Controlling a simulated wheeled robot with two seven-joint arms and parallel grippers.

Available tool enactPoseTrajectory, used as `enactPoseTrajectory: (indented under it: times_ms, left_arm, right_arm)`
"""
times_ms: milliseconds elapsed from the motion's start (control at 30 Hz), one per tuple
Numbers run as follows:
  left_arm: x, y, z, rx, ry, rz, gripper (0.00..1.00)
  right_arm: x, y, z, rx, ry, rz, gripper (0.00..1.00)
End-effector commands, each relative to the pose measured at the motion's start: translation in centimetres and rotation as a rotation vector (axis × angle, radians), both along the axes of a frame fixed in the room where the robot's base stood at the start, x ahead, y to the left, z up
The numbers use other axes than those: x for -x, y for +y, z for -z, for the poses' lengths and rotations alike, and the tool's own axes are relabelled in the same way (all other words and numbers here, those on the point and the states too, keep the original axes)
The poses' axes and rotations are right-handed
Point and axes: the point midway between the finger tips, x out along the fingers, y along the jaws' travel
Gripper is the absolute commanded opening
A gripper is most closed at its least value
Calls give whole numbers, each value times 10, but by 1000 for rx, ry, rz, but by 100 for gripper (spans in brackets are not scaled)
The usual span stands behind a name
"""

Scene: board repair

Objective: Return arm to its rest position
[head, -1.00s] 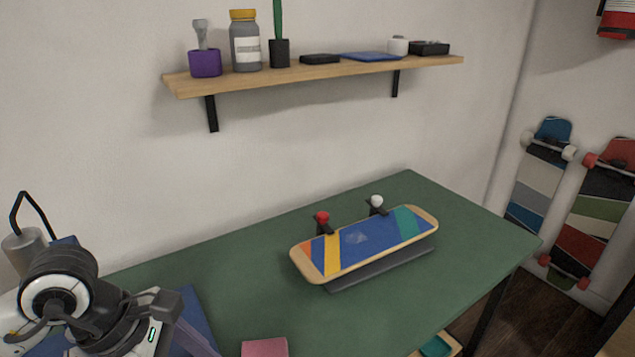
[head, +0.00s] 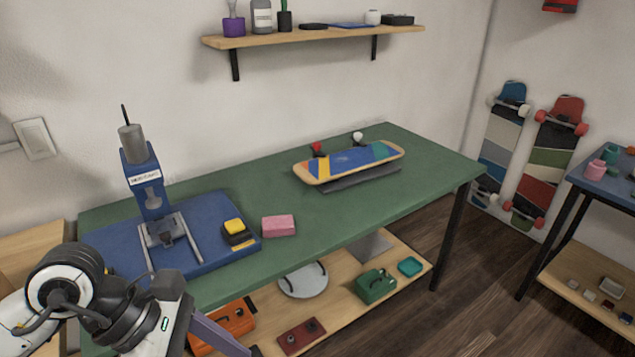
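One of my arms shows at the lower left, in front of the green table (head: 300,222). Its gripper (head: 222,340) points down and right at the bottom edge. Only a purple-grey finger part shows, and I cannot tell whether it is open or shut. My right gripper is not in view. A skateboard deck (head: 350,160) with blue, yellow and green stripes rests on a dark stand on the table, apart from my arm.
A blue press (head: 150,185) stands on a blue base at the table's left, beside a pink block (head: 278,226). A lower shelf (head: 345,290) holds several items. A wall shelf (head: 310,36) hangs above. A second table (head: 608,190) stands right. Floor between tables is clear.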

Motion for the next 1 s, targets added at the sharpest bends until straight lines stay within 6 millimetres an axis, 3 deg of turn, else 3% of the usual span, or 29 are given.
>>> enactPoseTrajectory:
  times_ms: [167,367,467,567,633,700,800,867,900,1000]
  left_arm:
    - [20,-50,-15,264,153,-46,69]
    - [27,-102,-61,684,436,-202,69]
    - [9,-113,-93,974,667,-379,69]
    - [-36,-96,-107,1294,965,-665,69]
    - [-71,-68,-89,1490,1183,-913,69]
    - [-96,-36,-52,1639,1378,-1165,69]
    - [-107,1,14,1770,1602,-1496,69]
    - [-102,18,57,1817,1719,-1689,69]
    - [-94,28,86,-1836,-1789,1814,69]
    - [-65,45,153,-1543,-1623,1766,69]
  right_arm:
    - [-13,0,-6,1,-25,0,44]
    - [-15,0,-7,0,-29,1,44]
    - [-14,0,-7,0,-28,1,44]
    - [-13,0,-6,0,-24,1,44]
    - [-11,0,-6,0,-23,1,44]
    - [-10,0,-5,-1,-20,1,44]
    - [-10,0,-5,0,-18,1,44]
    - [-10,0,-5,0,-18,1,44]
    - [-10,0,-5,0,-18,1,44]
    - [-9,0,-4,0,-18,1,44]
